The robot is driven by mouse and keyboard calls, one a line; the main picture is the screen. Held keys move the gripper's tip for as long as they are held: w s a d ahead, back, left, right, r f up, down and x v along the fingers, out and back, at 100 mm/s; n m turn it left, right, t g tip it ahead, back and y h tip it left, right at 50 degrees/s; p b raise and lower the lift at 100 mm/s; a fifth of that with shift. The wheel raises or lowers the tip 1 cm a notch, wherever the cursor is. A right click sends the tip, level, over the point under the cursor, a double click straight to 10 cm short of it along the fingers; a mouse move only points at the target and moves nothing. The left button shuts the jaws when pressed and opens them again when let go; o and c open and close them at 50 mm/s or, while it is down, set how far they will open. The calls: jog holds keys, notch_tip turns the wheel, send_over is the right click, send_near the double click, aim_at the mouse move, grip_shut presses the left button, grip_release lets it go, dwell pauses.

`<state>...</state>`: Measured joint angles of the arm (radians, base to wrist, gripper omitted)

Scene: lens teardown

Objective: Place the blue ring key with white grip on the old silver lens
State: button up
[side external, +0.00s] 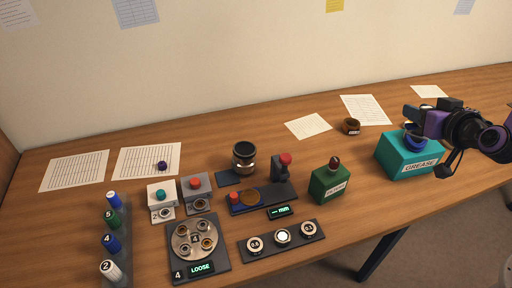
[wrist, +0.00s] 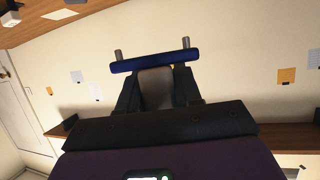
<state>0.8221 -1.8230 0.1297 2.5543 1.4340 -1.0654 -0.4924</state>
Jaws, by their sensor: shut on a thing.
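In the wrist view, my gripper (wrist: 157,88) is shut on a pale grip (wrist: 154,94). A dark blue bar with two short grey pins (wrist: 153,62) crosses the end of this grip; it looks like the blue ring key. In the side view, my gripper (side external: 409,114) is at the far right, above the teal grease box, and I cannot make out the key clearly there. The lens (side external: 243,157), a dark barrel with a silvery lower band, stands upright on a dark pad left of centre, well away from my gripper.
The teal grease box (side external: 409,164) is under my gripper. A green box with a dark red knob (side external: 331,184) and a gauge stand (side external: 284,168) lie between it and the lens. Numbered coloured handles (side external: 112,243) stand at the left, beside a round plate (side external: 195,238). Paper sheets lie behind.

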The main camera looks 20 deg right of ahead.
notch_tip(320, 180, up, 2)
jog(key=n+y, duration=0.7)
jog(key=y, duration=0.1)
send_over(240, 145)
jog(key=shift+g, duration=0.4)
jog(key=f, duration=0.9)
jog(key=s+f, duration=0.1)
jog(key=f, duration=0.4)
jog(key=shift+d, duration=0.2)
jog(key=shift+w+a+f, duration=0.3)
jog(key=shift+w+f, duration=0.2)
jog(key=shift+f, duration=1.6)
